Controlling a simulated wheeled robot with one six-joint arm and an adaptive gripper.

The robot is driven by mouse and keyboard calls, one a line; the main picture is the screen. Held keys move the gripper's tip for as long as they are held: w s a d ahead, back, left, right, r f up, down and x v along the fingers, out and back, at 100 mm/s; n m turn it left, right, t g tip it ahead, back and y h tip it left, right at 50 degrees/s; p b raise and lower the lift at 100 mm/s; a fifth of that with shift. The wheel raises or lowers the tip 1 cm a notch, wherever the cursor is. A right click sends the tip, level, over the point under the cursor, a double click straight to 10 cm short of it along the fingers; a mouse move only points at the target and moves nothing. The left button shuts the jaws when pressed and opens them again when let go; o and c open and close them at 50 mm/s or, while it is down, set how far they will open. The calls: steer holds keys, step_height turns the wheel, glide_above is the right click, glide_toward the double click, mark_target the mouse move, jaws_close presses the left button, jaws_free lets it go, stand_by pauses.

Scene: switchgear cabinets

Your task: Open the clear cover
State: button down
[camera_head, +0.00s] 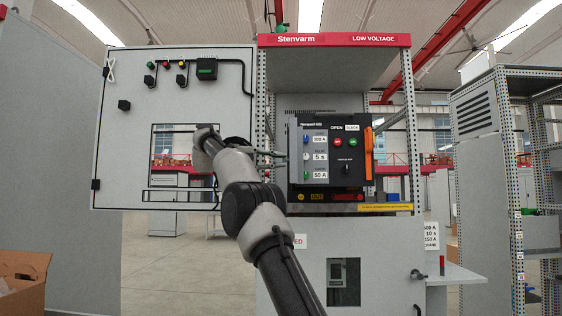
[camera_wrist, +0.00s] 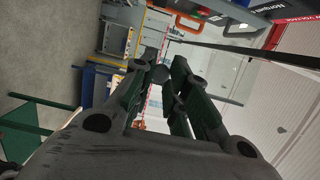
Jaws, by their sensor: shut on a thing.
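The black breaker unit (camera_head: 335,160) sits in the cabinet bay, with dials and labels on the left of its front and an orange strip on its right edge. My gripper (camera_head: 283,158) is at the unit's left edge in the head view. In the wrist view my gripper (camera_wrist: 168,88) has its fingers close together on a small part at their tips. A pale see-through pane, which looks like the clear cover (camera_wrist: 222,82), spreads beyond the fingers. The cover's outline is hard to make out in the head view. The fingers hide the gripped edge.
The cabinet's door (camera_head: 135,130) stands open at the left, with a window cut-out behind my arm. Perforated posts (camera_head: 412,130) flank the bay. A cardboard box (camera_head: 22,282) is at the lower left, and a shelf rack (camera_head: 515,180) is at the right.

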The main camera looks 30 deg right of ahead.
steer(key=shift+w+a+f+g+y, duration=0.1)
steer(key=shift+w+a+g+y, duration=0.05)
steer(key=shift+w+g+y, duration=0.2)
stand_by(0.4)
steer(key=c, duration=1.3)
jaws_free()
steer(key=shift+c, duration=0.2)
steer(key=shift+s, duration=0.1)
